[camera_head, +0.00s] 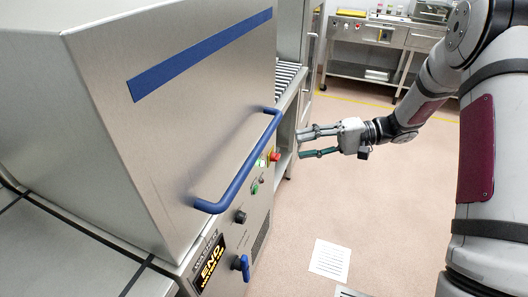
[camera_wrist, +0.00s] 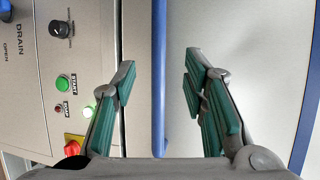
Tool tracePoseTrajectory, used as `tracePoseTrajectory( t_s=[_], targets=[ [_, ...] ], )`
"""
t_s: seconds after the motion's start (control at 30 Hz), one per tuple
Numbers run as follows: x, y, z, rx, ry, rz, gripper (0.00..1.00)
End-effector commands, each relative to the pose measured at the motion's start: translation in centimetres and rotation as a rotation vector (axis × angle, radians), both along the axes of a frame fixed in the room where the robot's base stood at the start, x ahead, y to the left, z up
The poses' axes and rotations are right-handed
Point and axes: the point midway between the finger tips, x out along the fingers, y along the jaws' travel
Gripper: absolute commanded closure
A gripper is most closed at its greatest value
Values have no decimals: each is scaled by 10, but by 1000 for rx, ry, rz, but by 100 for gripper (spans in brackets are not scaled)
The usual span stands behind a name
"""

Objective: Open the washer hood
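The washer hood (camera_head: 190,110) is a large steel box at the left in the head view, with a blue stripe near its top. It sits down on the washer body. Its blue bar handle (camera_head: 240,172) runs along the lower front. My gripper (camera_head: 309,142) is open, to the right of the handle's far end. In the wrist view my gripper (camera_wrist: 160,90) has its green-padded fingers spread, with the handle (camera_wrist: 159,80) running between them in the picture. The fingers do not appear to touch it. The exact depth gap is hard to tell.
The washer's control panel (camera_head: 250,205) below the handle has a dark knob, green buttons and a red emergency stop (camera_head: 275,156). A blue drain knob (camera_head: 241,265) sits lower. A roller conveyor (camera_head: 286,78) lies beyond the hood. The floor at right is open, with a white sheet (camera_head: 330,261).

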Motion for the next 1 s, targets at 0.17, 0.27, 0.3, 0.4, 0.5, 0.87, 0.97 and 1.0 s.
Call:
tracePoseTrajectory(
  t_s=[0.17,0.27,0.3,0.4,0.5,0.87,0.97,1.0],
  targets=[
    [4,4,-6,23,-5,-12,60],
    [3,15,-7,22,-4,-9,60],
    [2,21,-8,22,-4,-9,60],
    [1,39,-11,22,-1,-7,60],
    [-1,59,-15,21,-2,-7,60],
    [-3,119,-27,19,-3,-9,60],
    [-3,128,-28,20,-4,-10,60],
    [-3,130,-29,20,-4,-10,60]
  ],
)
